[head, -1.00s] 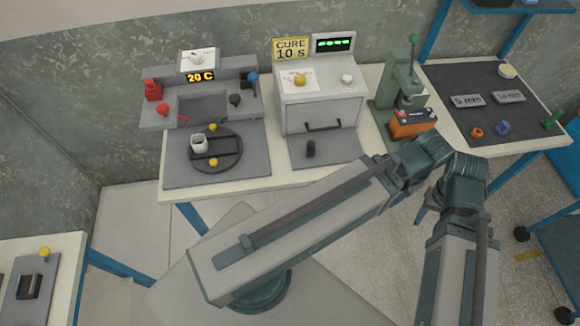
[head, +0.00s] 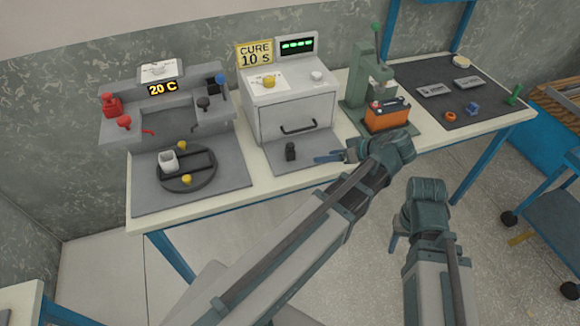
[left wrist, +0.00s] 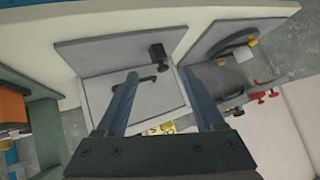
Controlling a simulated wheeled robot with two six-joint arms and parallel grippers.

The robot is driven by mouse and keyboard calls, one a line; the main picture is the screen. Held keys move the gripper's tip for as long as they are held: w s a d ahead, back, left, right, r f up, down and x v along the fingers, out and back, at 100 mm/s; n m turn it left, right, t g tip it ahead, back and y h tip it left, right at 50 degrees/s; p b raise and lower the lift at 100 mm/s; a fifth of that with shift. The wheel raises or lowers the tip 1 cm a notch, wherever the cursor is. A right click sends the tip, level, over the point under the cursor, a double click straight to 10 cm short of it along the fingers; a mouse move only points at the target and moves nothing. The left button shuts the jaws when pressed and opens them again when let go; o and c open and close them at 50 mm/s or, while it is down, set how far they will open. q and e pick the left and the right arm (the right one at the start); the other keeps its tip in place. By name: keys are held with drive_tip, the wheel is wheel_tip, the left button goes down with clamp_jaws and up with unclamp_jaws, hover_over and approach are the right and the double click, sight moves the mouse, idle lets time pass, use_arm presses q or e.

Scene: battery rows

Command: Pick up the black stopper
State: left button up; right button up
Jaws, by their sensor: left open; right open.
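The black stopper (head: 291,151), a small dark upright piece, stands on the grey mat in front of the cure oven. It also shows in the left wrist view (left wrist: 158,51), just beyond the fingertips and roughly between their lines. My left gripper (head: 322,157) is open and empty, to the right of the stopper and apart from it, its fingers pointing left. Its two blue fingers also show in the left wrist view (left wrist: 160,75). My right gripper (head: 396,238) hangs low in front of the bench, mostly hidden behind its own arm.
The cure oven (head: 291,104) with its dark handle stands behind the stopper. An orange battery (head: 388,115) sits in the green press (head: 362,75) right of my left gripper.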

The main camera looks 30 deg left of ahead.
use_arm(q)
drive_tip(key=w+a+n+y+b, duration=0.2)
drive_tip(key=n, duration=0.1)
drive_tip(key=n+b, duration=0.1)
drive_tip(key=b, duration=0.3)
approach(292, 145)
drive_tip(key=x, duration=0.4)
drive_tip(key=shift+w+a+f, duration=0.1)
drive_tip(key=shift+a+f, duration=0.05)
drive_tip(key=shift+f, duration=0.15)
drive_tip(key=shift+a+f, duration=0.15)
drive_tip(key=shift+a, duration=0.35)
use_arm(e)
wheel_tip(292, 145, down, 8)
drive_tip(key=shift+r, duration=0.25)
use_arm(q)
drive_tip(key=b+x, duration=0.2)
drive_tip(key=x, duration=0.2)
drive_tip(key=shift+a+f, duration=0.2)
drive_tip(key=shift+a, duration=0.05)
drive_tip(key=shift+a+f+b, duration=0.1)
drive_tip(key=shift+a+b, duration=0.2)
use_arm(e)
wheel_tip(292, 145, down, 2)
drive_tip(key=shift+f, duration=0.2)
use_arm(q)
clamp_jaws()
